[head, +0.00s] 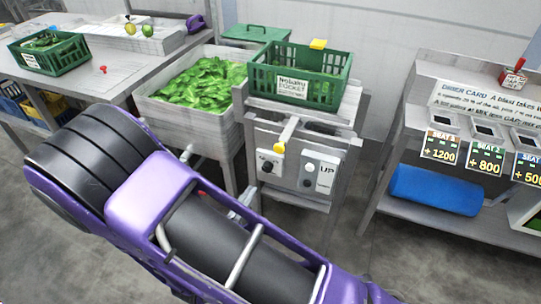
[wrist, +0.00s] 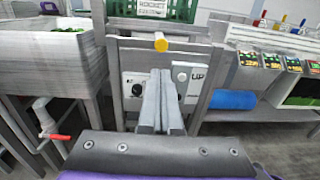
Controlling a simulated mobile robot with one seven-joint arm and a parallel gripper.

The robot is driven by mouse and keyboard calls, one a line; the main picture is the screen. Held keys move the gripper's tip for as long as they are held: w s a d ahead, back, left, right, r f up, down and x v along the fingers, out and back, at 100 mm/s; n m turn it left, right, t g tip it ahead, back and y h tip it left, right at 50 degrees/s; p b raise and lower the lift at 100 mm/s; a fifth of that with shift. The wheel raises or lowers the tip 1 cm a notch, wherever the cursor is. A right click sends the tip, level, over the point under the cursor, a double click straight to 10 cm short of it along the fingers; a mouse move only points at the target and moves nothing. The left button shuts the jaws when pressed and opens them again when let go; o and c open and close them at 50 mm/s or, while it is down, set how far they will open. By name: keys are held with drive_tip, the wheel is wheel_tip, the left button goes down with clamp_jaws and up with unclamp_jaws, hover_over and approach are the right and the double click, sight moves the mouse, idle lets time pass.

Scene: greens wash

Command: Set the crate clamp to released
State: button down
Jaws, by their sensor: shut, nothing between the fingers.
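A green crate (head: 300,75) with a white rocket label sits on the grey stand; its lower part shows in the wrist view (wrist: 153,8). A yellow block (head: 318,44) is at the crate's back rim. A lever with a yellow end (head: 287,133) sticks out from the stand's front; its yellow end also shows in the wrist view (wrist: 160,42). I cannot tell for certain which yellow part belongs to the crate clamp. My gripper (wrist: 160,74) is shut and empty, in front of the stand's panel, below the yellow end in the picture. The head view does not show its fingertips clearly.
The panel has a dark knob (head: 268,167) and a plate marked UP (head: 326,178). A basin of greens (head: 160,112) stands left of it. A shelf unit at right holds a blue roll (head: 435,190) and seat signs. Floor between the stands is clear.

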sight(276, 149)
drive_tip(key=x, duration=1.3)
drive_tip(key=shift+d+r, duration=0.1)
drive_tip(key=shift+w+d, duration=0.15)
drive_tip(key=shift+w, duration=0.35)
drive_tip(key=x, duration=0.5)
drive_tip(key=shift+w, duration=0.1)
drive_tip(key=shift+w+r+b, duration=0.15)
drive_tip(key=shift+w+b, duration=0.05)
drive_tip(key=shift+b, duration=0.1)
